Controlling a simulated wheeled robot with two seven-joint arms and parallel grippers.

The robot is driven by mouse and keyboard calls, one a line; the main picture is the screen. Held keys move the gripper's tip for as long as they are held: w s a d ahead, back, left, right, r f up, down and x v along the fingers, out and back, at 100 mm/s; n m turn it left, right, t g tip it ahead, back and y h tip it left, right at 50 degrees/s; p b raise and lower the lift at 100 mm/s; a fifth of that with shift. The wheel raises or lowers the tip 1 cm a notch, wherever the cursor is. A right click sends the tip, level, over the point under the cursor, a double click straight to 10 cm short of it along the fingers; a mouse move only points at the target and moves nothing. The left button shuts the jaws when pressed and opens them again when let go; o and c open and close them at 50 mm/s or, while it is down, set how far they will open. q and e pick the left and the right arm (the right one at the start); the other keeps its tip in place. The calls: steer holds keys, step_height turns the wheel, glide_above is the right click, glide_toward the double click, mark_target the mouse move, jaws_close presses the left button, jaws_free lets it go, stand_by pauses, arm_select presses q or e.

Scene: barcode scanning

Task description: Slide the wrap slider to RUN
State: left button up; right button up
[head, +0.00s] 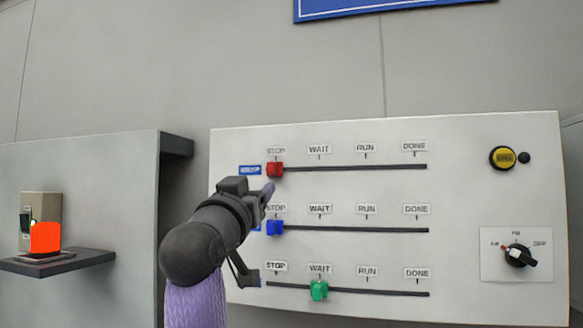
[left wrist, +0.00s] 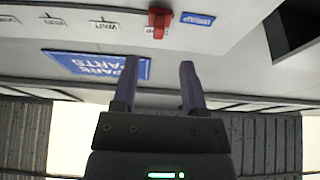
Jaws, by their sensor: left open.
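The wrap slider is the red knob (head: 275,169) on the top track of the white panel, at STOP. It also shows in the left wrist view as a red knob (left wrist: 160,20) beside the blue WRAP label (left wrist: 198,19), upside down there. The RUN label (head: 365,147) stands above the same track, right of WAIT. My left gripper (head: 266,190) is just below and left of the red knob. In the left wrist view its two fingers (left wrist: 159,66) are apart with nothing between them, and the knob lies beyond their tips. My right gripper is not in view.
A blue slider (head: 275,228) stands at STOP on the middle track, near my left gripper. A green slider (head: 318,290) stands at WAIT on the bottom track. A yellow button (head: 502,158) and a rotary switch (head: 518,256) are at right. The top track right of the red knob is clear.

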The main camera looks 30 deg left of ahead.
mark_target(270, 169)
arm_select(q)
steer(key=w+r+p, duration=0.1)
steer(key=p, duration=0.1)
steer(key=w+r+p, duration=0.2)
steer(key=shift+w+a+r, duration=0.1)
steer(key=shift+a+r, duration=0.05)
steer(key=shift+a, duration=0.25)
steer(key=p+x, duration=0.1)
steer(key=x, duration=0.1)
steer(key=f+p+x, duration=0.1)
steer(key=x, duration=0.1)
steer(key=shift+w+a+r+p, duration=0.15)
steer(key=shift+w+p, duration=0.25)
steer(key=shift+w, duration=0.1)
steer(key=shift+s, duration=0.1)
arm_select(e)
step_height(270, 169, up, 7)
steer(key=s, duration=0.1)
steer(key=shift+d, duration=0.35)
arm_select(q)
jaws_close()
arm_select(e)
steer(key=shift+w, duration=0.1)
